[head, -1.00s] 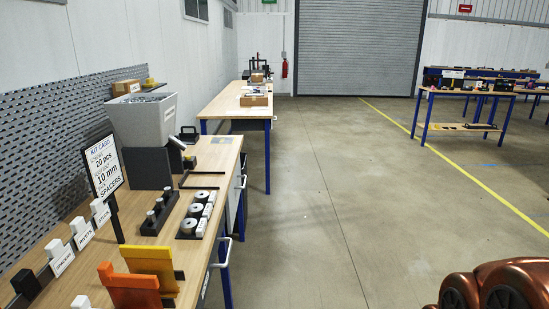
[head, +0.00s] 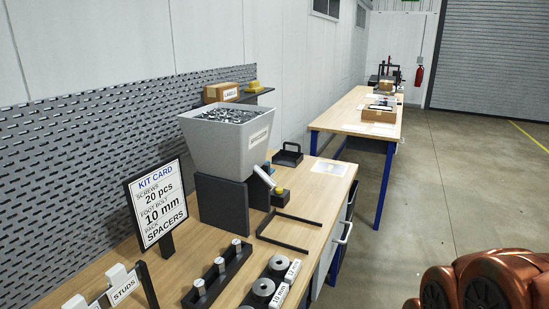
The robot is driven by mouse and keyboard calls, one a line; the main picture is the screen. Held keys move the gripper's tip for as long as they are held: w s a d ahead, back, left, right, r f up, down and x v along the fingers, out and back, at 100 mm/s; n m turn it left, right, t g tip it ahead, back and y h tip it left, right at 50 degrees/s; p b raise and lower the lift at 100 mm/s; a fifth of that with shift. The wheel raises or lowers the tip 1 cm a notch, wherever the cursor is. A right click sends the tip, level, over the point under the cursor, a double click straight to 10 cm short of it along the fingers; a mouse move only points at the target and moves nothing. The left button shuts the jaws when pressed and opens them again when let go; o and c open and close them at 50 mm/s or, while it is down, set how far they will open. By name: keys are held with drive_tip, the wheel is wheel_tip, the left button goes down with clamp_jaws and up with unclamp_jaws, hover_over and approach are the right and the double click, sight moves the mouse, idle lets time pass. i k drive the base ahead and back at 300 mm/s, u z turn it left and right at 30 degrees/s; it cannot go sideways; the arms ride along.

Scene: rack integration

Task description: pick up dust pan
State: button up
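A small black tray-like piece with a raised handle (head: 287,154) lies on the wooden bench top behind the grey hopper. It may be the dust pan, but it is too small to be sure. It appears flat on the bench with nothing touching it. My gripper is not in view. Only rounded copper-coloured parts of my own arm show at the lower right, well apart from the bench.
The grey hopper (head: 232,139) full of metal pieces and the kit card sign (head: 158,204) stand on the near bench. A black frame (head: 289,231), a peg block (head: 217,276) and spacers (head: 263,288) lie in front. A farther bench (head: 352,114) stands behind. Floor (head: 420,200) at right is clear.

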sight(284, 157)
drive_tip(key=u, duration=0.1)
drive_tip(key=i, duration=0.4)
drive_tip(key=z, duration=1.2)
drive_tip(key=i, duration=2.45)
drive_tip(key=u, duration=3.05)
drive_tip(key=i, duration=0.45)
